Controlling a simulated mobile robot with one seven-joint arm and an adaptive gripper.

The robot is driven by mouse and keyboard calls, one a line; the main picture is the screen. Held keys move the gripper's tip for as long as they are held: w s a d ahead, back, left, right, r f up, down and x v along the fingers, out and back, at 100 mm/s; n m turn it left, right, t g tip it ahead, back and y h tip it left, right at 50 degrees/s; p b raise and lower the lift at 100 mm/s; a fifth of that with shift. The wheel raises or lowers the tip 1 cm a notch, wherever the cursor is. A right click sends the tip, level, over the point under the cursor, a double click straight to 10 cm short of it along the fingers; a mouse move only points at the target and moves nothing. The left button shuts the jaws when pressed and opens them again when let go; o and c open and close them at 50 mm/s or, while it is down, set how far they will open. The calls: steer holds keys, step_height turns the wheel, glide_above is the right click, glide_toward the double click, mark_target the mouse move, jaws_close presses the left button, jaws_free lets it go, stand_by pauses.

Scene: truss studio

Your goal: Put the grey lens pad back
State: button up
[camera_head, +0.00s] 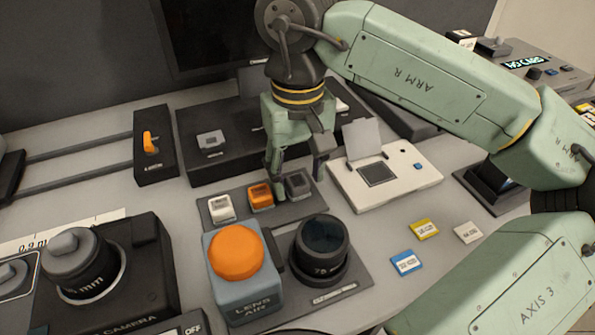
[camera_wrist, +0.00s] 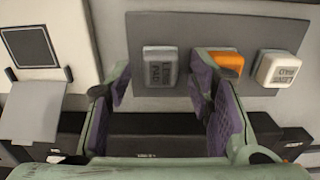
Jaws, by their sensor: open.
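The grey lens pad (camera_head: 298,184) is a small dark grey block on a flat grey tray (camera_head: 330,203), at the right end of a row with an orange block (camera_head: 261,195) and a white block (camera_head: 221,208). In the wrist view the grey lens pad (camera_wrist: 160,70) carries lettering. My gripper (camera_head: 299,178) points down at it, open, with one finger on each side. In the wrist view my gripper (camera_wrist: 160,88) holds nothing, and the pad shows just beyond the gap between the fingers. Contact with the pad cannot be told.
In front stand a blue-grey box with a large orange button (camera_head: 236,252) and a dark lens (camera_head: 320,248). A white panel (camera_head: 400,180) with an upright flap lies right of my gripper. A black box (camera_head: 200,165) with a small grey block (camera_head: 211,140) stands behind.

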mark_target(298, 180)
step_height(298, 180, up, 12)
steer(key=shift+f, duration=0.2)
